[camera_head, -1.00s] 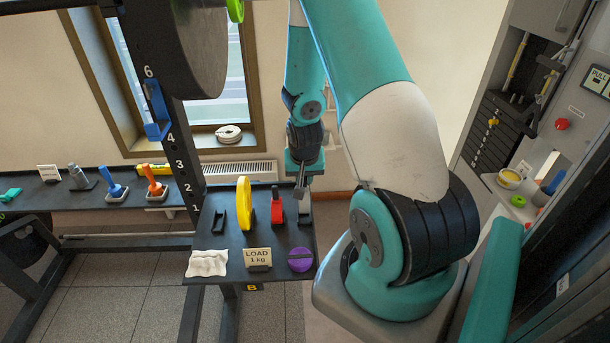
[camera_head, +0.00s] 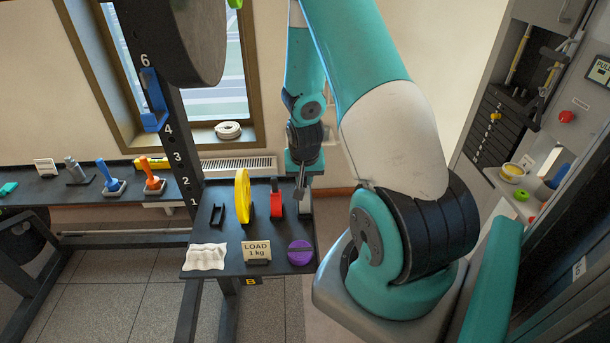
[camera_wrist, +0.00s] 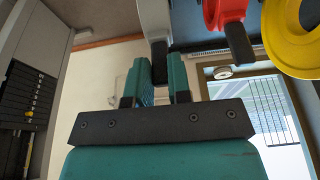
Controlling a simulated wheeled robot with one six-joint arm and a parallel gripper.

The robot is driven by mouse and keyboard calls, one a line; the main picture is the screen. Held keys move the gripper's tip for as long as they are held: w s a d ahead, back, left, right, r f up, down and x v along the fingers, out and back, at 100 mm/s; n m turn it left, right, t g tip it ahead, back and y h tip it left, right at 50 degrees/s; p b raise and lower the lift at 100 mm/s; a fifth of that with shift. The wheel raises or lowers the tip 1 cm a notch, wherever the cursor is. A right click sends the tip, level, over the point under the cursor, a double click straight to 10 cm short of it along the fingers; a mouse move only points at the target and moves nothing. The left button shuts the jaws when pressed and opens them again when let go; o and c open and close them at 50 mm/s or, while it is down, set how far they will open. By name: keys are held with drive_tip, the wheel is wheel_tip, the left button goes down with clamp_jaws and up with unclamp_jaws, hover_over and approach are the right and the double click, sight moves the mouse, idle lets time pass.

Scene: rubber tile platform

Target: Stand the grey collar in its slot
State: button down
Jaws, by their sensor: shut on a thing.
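The grey collar (camera_head: 305,204) is upright at the right end of the small black shelf (camera_head: 238,268), beside the red collar (camera_head: 276,204). My gripper (camera_head: 301,178) reaches down from above it. In the wrist view the collar's grey body (camera_wrist: 154,20) shows at the top, and its black handle is between the two teal fingers of my gripper (camera_wrist: 160,82), which are shut on it. The collar's lower edge and any slot under it are hidden, so I cannot tell whether it touches the shelf.
A yellow disc (camera_head: 242,196) stands left of the red collar, and an empty black holder (camera_head: 217,215) is farther left. A purple disc (camera_head: 300,252), a LOAD 1 kg sign (camera_head: 256,251) and a white cloth (camera_head: 205,257) lie along the front. A black rack post rises on the left.

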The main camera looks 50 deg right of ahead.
drive_tip(key=shift+f, duration=0.45)
drive_tip(key=c, duration=1)
unclamp_jaws()
drive_tip(key=shift+r+b, duration=0.15)
drive_tip(key=shift+b, duration=0.15)
drive_tip(key=b+v, duration=0.2)
drive_tip(key=v, duration=1.5)
drive_tip(key=shift+r, duration=0.1)
